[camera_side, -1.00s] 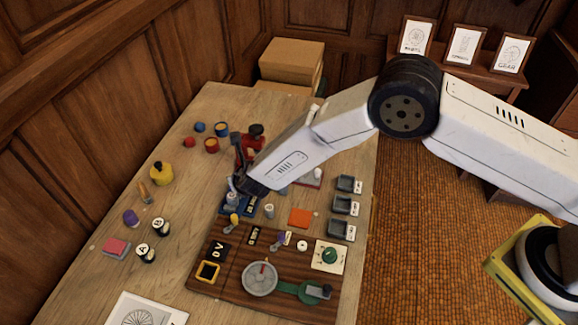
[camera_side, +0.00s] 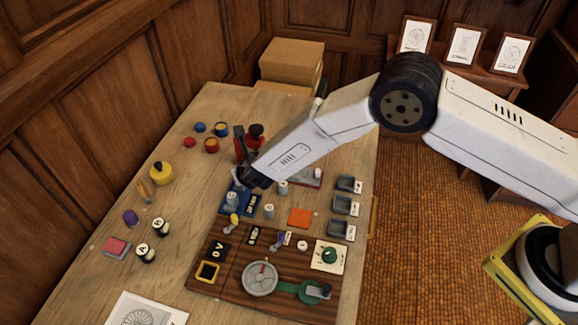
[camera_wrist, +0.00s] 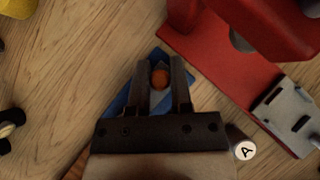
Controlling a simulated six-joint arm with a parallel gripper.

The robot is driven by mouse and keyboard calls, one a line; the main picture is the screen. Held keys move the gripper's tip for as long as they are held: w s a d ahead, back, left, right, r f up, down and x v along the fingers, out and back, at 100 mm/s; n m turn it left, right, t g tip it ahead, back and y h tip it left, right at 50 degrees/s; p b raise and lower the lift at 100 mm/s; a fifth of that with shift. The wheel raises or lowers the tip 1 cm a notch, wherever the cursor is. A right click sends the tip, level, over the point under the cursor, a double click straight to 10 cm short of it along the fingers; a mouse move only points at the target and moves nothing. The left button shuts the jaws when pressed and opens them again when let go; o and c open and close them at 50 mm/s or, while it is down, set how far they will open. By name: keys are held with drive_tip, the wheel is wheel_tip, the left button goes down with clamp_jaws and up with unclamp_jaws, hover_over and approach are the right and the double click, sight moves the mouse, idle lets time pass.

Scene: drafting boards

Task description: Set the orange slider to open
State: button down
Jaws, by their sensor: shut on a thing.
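The orange slider knob (camera_wrist: 160,78) is round and sits between my gripper's fingers in the wrist view. My gripper (camera_wrist: 162,72) is shut on it. Under the fingers is a blue base (camera_wrist: 131,96), mostly hidden by the gripper. In the side view my gripper (camera_side: 238,181) is low over the back of the blue panel (camera_side: 252,207), and the knob is hidden there. I cannot read any open mark.
A red device (camera_wrist: 225,62) stands close beside my gripper, with a grey part at its right. A white-topped peg marked A (camera_wrist: 244,150) is near. A wooden control board (camera_side: 225,285) lies in front, and an orange square (camera_side: 300,217) lies to the right.

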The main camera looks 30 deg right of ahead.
drive_tip(key=shift+w+d+r, duration=0.1)
drive_tip(key=shift+w+d, duration=0.05)
drive_tip(key=shift+w, duration=0.1)
drive_tip(key=c, duration=0.5)
unclamp_jaws()
drive_tip(key=shift+c, duration=0.2)
drive_tip(key=shift+s, duration=0.15)
drive_tip(key=shift+s+r, duration=0.1)
drive_tip(key=shift+v, duration=3.7)
drive_tip(key=shift+d, duration=0.1)
